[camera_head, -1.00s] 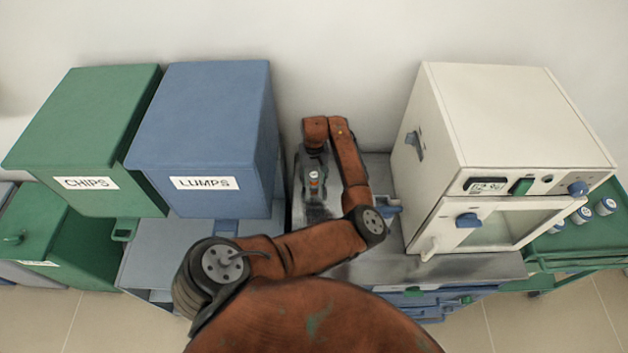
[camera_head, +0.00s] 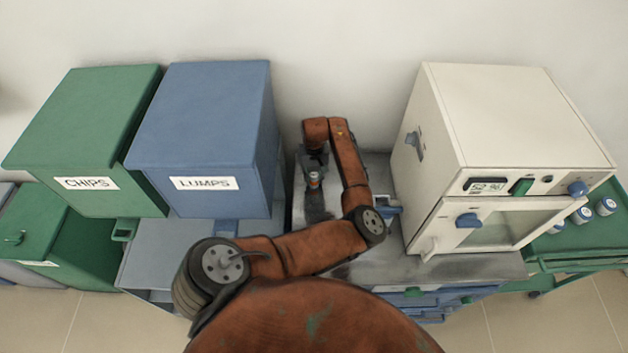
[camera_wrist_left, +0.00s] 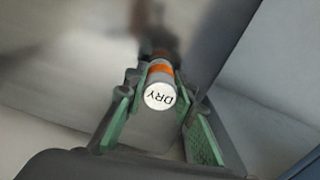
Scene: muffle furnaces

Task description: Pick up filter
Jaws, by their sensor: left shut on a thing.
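A small cylinder (camera_wrist_left: 159,95), which I take for the filter, has an orange band and a white end lettered DRY. It also shows, small, in the head view (camera_head: 314,180). My left gripper (camera_wrist_left: 163,76) is shut on it, with a green-padded finger on each side. In the head view my left gripper (camera_head: 314,163) is above the grey surface between the blue box and the white furnace. Whether the cylinder touches anything below is unclear. My right gripper is out of view.
The blue LUMPS box (camera_head: 207,125) stands close at left, beside the green CHIPS box (camera_head: 85,125). The white furnace (camera_head: 510,120) stands at right, its door closed. Several white-topped jars (camera_head: 582,215) are on the green cart (camera_head: 590,245) at far right. A wall is behind.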

